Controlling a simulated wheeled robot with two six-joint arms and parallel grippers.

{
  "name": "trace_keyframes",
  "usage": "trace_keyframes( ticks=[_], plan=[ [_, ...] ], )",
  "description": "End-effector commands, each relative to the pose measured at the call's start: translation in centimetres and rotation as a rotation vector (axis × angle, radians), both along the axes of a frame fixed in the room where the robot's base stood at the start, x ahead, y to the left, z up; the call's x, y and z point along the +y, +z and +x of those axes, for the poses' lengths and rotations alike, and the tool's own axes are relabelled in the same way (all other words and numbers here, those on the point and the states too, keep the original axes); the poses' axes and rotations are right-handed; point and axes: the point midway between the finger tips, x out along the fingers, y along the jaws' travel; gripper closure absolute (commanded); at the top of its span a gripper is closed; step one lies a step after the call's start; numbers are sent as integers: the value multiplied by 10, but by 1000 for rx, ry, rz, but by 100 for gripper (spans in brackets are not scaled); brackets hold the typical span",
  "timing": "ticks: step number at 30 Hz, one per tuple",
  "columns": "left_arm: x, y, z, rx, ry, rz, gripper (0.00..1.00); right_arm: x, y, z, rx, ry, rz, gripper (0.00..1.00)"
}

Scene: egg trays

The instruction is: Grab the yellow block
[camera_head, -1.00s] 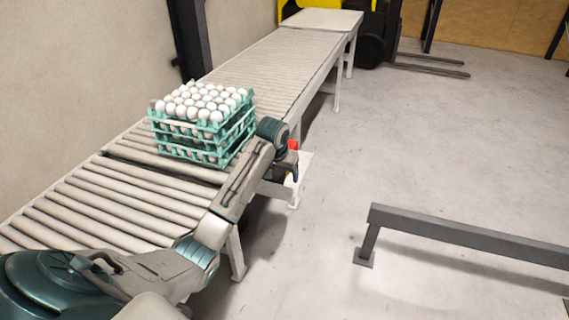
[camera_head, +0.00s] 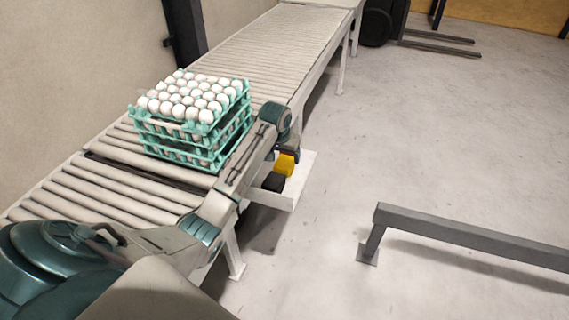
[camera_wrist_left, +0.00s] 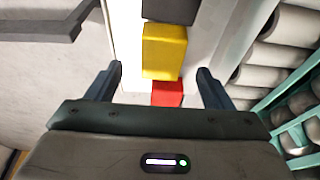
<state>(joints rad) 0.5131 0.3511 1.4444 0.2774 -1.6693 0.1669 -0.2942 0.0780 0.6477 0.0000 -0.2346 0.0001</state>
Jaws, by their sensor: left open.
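The yellow block (camera_head: 285,164) lies on a small white shelf (camera_head: 301,178) at the conveyor's side, partly covered by my left arm in the head view. In the left wrist view the yellow block (camera_wrist_left: 164,48) sits between a black block (camera_wrist_left: 171,10) above it and a red block (camera_wrist_left: 167,92) below it. My left gripper (camera_wrist_left: 160,72) is open. Its two fingers show left and right of the block column, with nothing held. The black block (camera_head: 273,182) shows in the head view too, while the red one is hidden there. My right gripper is not in view.
Stacked teal egg trays (camera_head: 185,135) full of eggs stand on the roller conveyor (camera_head: 265,52), close to my left arm. A teal tray edge also shows at the right of the wrist view (camera_wrist_left: 280,90). A grey rail (camera_head: 475,232) stands at the right, with bare floor between.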

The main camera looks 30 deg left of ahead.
Motion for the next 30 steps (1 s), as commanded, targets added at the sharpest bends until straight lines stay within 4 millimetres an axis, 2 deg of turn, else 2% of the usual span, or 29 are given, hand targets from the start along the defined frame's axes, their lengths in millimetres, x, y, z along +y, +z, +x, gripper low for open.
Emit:
trace_keyframes(
  ticks=[3,7,11,19,29,30],
  plan=[
    [1,-15,5,2,0,-1,25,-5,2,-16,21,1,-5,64],
    [2,-24,8,1,-1,0,25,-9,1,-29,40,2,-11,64],
    [4,-33,12,3,0,-1,25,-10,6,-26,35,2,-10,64],
    [9,-66,24,3,0,-2,25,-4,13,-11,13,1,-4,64],
    [10,-72,26,0,-1,0,25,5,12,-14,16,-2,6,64],
    [10,-72,26,0,-1,0,33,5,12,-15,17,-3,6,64]
  ],
)
